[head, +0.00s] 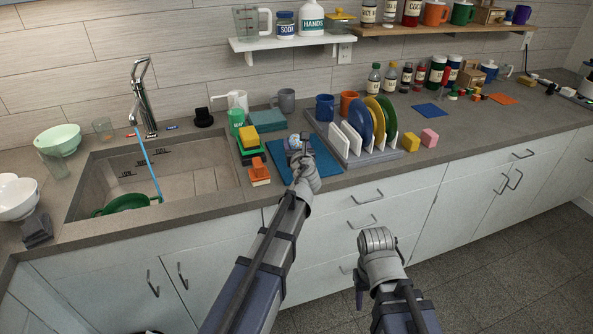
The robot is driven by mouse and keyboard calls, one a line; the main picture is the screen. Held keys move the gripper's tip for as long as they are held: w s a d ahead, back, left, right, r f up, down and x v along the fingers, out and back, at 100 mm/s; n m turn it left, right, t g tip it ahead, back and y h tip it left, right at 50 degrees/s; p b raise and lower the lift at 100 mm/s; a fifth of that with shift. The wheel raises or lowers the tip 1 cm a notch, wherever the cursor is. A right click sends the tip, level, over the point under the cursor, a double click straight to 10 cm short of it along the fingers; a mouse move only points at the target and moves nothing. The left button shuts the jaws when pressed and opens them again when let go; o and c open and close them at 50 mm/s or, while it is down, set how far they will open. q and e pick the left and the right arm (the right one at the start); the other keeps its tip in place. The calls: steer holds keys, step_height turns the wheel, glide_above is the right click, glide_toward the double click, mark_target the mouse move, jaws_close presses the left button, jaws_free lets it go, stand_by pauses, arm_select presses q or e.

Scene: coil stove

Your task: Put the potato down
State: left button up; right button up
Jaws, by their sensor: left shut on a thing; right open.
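My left gripper (300,146) is over the blue mat (327,168) on the counter, between the sink and the plate rack. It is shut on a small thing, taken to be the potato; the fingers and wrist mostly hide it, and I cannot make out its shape. A small pale bluish round thing (292,142) shows beside the fingers; I cannot tell what it is. I cannot tell whether the held thing touches the mat. My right gripper (360,286) hangs low in front of the drawers, open, away from the counter top.
Stacked sponges (249,141) and an orange brush (260,172) lie left of the mat. A dish rack (372,158) with several plates stands to the right. The sink (190,190) is at left. Bare counter (470,130) lies right of the pink block (429,138).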

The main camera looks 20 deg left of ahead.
arm_select(q)
steer(key=shift+f+b, duration=4.05)
steer(key=shift+f, duration=0.4)
steer(key=shift+f, duration=0.2)
steer(key=o, duration=1.5)
steer(key=shift+c, duration=0.2)
steer(key=shift+s, duration=0.1)
